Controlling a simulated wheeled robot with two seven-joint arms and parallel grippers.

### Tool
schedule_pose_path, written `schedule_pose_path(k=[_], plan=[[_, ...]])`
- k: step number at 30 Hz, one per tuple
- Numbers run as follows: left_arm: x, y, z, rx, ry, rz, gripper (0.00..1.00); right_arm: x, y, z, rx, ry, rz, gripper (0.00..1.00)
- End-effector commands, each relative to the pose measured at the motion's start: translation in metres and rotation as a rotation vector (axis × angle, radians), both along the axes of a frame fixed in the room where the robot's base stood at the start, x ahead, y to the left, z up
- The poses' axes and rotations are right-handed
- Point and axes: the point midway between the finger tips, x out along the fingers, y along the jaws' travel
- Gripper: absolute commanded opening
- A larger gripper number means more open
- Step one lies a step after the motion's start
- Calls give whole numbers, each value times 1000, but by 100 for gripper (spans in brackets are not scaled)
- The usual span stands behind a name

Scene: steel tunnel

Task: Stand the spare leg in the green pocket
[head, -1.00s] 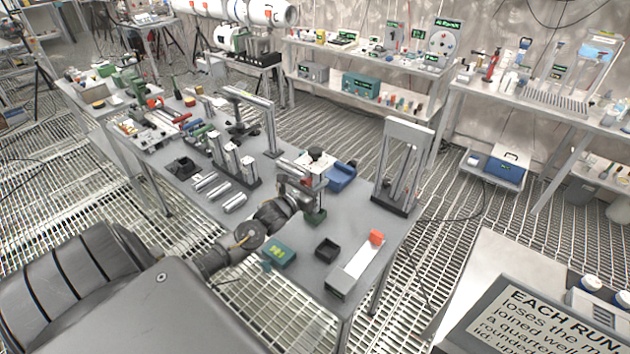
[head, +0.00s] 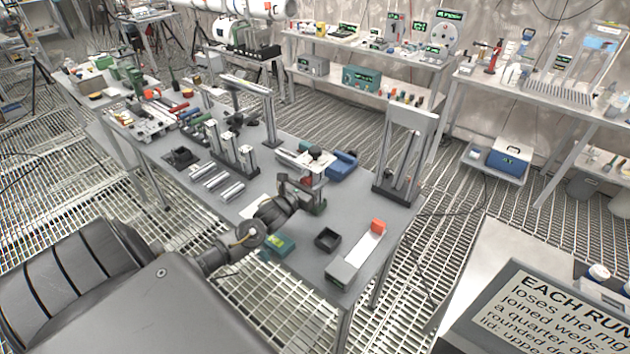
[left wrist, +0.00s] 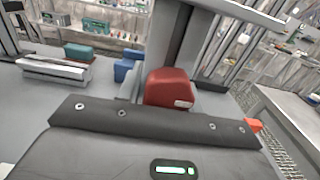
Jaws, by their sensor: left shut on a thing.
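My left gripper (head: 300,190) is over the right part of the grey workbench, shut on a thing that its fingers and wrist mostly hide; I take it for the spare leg. Its tilt and lower end cannot be made out. In the left wrist view the gripper housing fills the bottom, with a red block (left wrist: 170,88) just beyond. My right gripper is not in view.
A tall frame (head: 408,150) stands at the right. A black open box (head: 327,239) and a white slab (head: 357,252) lie in front. Silver rods (head: 217,181) lie left.

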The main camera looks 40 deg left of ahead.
Motion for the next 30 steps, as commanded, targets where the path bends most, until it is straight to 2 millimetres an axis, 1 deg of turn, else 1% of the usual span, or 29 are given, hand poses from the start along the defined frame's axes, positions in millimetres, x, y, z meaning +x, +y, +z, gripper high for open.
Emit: schedule_pose_path(k=[14,15,20,21,30], plan=[[0,0,-8,0,-4,0,0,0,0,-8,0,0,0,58],[0,0,-7,0,-4,0,37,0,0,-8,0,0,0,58],[0,0,-7,0,-3,0,58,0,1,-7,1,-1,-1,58],[0,0,-8,0,-2,0,62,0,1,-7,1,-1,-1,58],[-3,0,-11,0,3,0,62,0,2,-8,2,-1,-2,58]])
